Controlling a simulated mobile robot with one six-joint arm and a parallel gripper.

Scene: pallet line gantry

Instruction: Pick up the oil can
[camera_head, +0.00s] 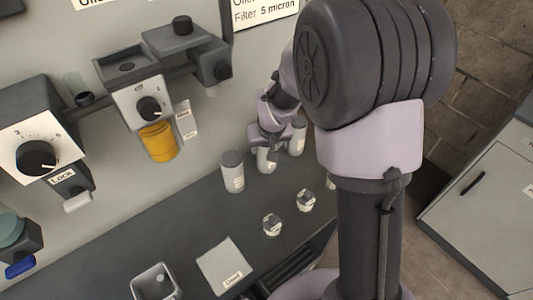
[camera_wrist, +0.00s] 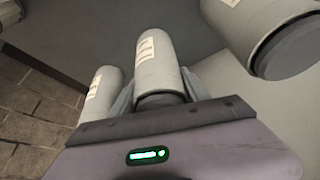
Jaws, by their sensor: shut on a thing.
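Three similar pale grey cans with white labels stand near the back of the dark counter. The label text is too small to read, so I cannot tell by label which is the oil can. My gripper (camera_head: 268,140) is over the middle can (camera_head: 267,162), shut on it near its dark top. In the wrist view this can (camera_wrist: 158,65) is centred just beyond the gripper body; the fingertips are mostly hidden. Another can (camera_head: 232,172) stands apart to the left. The third can (camera_head: 297,138) is close on the right, partly behind the gripper.
Two small shiny round pieces (camera_head: 272,225) lie on the counter in front of the cans. A pale flat plate (camera_head: 222,262) with a label and an open square container (camera_head: 155,285) are nearer. A wall panel with dials and a yellow cup (camera_head: 159,142) overhangs the left.

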